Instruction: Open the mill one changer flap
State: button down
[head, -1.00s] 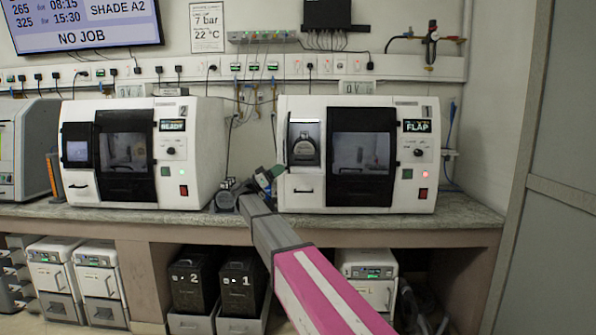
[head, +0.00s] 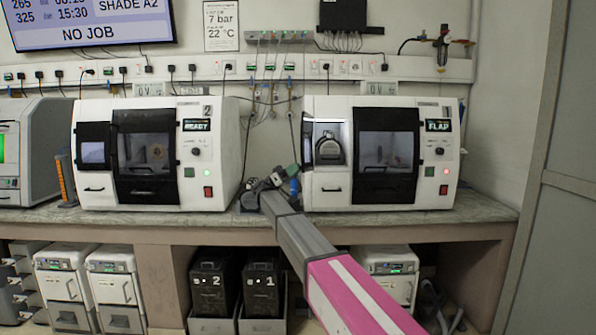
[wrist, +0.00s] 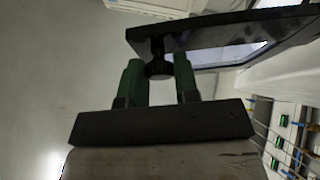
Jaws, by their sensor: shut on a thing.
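Mill one (head: 382,190) is the white machine on the right, marked 1, with FLAP on its display. Its changer bay (head: 329,146) is exposed at the left of its front, with a dark holder inside. The changer flap (head: 307,146) stands swung out to the left, seen nearly edge-on. In the wrist view the flap (wrist: 215,36) is a dark panel with a dark round knob (wrist: 158,69). My gripper (wrist: 160,77) has its green fingers shut on that knob. In the head view my gripper (head: 293,178) is small at the machine's left front edge, partly hidden by my arm.
Mill two (head: 150,195) stands to the left with its flap (head: 94,150) shut. The bench (head: 400,222) has a clear front strip. Black bins (head: 212,285) and white units (head: 110,285) stand below. A grey door (head: 560,230) is at the right.

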jog(key=c, duration=0.9)
grip_release()
jog(key=shift+r, duration=0.1)
jog(key=s+a+r, duration=0.2)
jog(key=s+r, duration=0.1)
jog(key=s+a+r, duration=0.3)
jog(key=r, duration=0.1)
jog(key=s+a+r, duration=0.2)
jog(key=r, duration=0.1)
jog(key=shift+s+a+r, duration=0.4)
